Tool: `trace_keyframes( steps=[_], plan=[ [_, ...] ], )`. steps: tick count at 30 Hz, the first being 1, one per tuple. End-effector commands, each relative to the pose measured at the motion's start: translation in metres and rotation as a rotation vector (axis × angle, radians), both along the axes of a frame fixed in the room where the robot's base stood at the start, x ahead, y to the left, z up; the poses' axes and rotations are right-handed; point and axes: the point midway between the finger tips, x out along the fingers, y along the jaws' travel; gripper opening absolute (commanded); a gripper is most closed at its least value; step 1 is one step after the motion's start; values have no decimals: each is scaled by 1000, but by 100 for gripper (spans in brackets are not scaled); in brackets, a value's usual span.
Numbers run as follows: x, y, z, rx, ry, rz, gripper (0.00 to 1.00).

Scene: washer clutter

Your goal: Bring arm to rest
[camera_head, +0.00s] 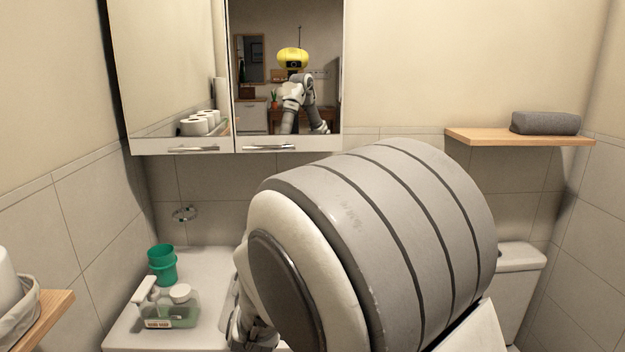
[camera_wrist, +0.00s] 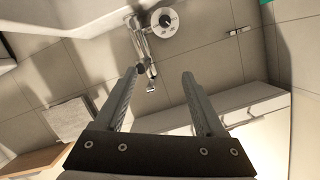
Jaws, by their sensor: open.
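My arm fills the middle of the head view, with a large grey ribbed link close to the camera. It hides much of the counter and the space behind it. My gripper (camera_wrist: 160,88) shows in the wrist view with its two dark fingers spread apart and nothing between them. Beyond the fingertips, apart from them, are a chrome pipe fitting (camera_wrist: 143,45) and a round white fixture (camera_wrist: 165,20) on the tiled wall. The fingertips are hidden in the head view.
A white counter (camera_head: 205,265) holds a teal cup (camera_head: 162,265) and bottles (camera_head: 170,308) at the left. A mirrored cabinet (camera_head: 185,75) hangs above. A wooden shelf (camera_head: 490,138) with a grey rolled towel (camera_head: 545,123) is at the right. A white tank (camera_head: 520,257) stands below it.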

Motion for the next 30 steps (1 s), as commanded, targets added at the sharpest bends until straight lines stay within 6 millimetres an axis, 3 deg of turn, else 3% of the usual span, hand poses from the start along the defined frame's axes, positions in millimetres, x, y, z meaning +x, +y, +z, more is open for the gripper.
trace_keyframes(
  steps=[5, 11, 20, 30],
  plan=[
    [-14, -40, 8, 19, 142, 62, 72],
    [-53, -82, 15, -15, 284, 148, 72],
    [-143, -154, 10, -152, 474, 228, 72],
    [-260, -230, -20, -357, 704, 194, 72]
  ],
)
